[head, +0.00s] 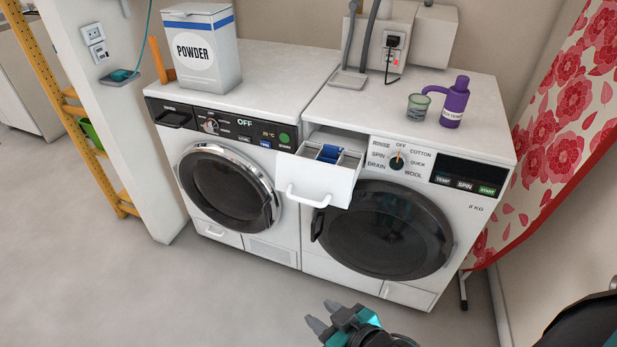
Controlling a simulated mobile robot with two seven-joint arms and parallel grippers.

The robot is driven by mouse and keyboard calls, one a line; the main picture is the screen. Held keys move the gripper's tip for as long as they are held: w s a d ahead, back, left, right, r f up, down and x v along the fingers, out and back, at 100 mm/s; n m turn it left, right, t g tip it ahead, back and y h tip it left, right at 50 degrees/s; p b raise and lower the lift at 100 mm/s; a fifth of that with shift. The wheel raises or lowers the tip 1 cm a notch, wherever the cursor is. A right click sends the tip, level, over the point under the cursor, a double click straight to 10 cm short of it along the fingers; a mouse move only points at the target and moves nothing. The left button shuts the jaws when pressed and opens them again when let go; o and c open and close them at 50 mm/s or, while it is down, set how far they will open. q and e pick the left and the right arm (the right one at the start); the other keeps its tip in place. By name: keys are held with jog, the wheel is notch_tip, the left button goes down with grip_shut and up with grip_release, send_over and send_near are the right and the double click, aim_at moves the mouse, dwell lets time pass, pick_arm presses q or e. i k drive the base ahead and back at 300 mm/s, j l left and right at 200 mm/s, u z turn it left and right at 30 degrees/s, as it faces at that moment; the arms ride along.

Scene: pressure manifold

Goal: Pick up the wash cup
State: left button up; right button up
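The wash cup, a small translucent greenish cup (417,107), stands upright on top of the right-hand washing machine (340,108). A purple bottle with a handle (455,103) stands just right of it, its handle close to the cup's rim. My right gripper (321,315) is at the bottom of the head view, low in front of the machines and well away from the cup. Its two grey fingers are apart with nothing between them. My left gripper is not in view.
An open detergent drawer (322,187) with a blue insert sticks out of the right-hand machine. A powder box (200,50) stands on the left-hand machine. Wall sockets (392,50) and hoses are behind. A red floral curtain (570,110) hangs at the right.

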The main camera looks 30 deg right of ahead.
aim_at(418, 108)
jog(key=z, duration=1.5)
jog(key=i+j, duration=0.35)
jog(key=j, duration=0.1)
